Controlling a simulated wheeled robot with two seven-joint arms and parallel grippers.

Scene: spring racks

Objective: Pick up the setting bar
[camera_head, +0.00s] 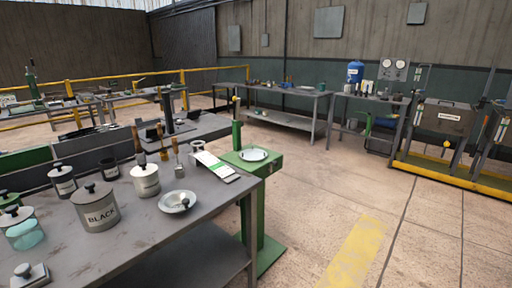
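I cannot single out the setting bar with certainty in the head view. At the right stands a rack with a grey panel (447,118), upright rods and a yellow base. Part of a second similar frame (497,125) is cut off by the right edge. Thin upright rods show at these racks, but they are too small to tell whether one is the bar. Neither of my grippers is in view, so their state and any load are hidden.
Long grey tables (310,93) line the back. The concrete floor (330,190) between is clear.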

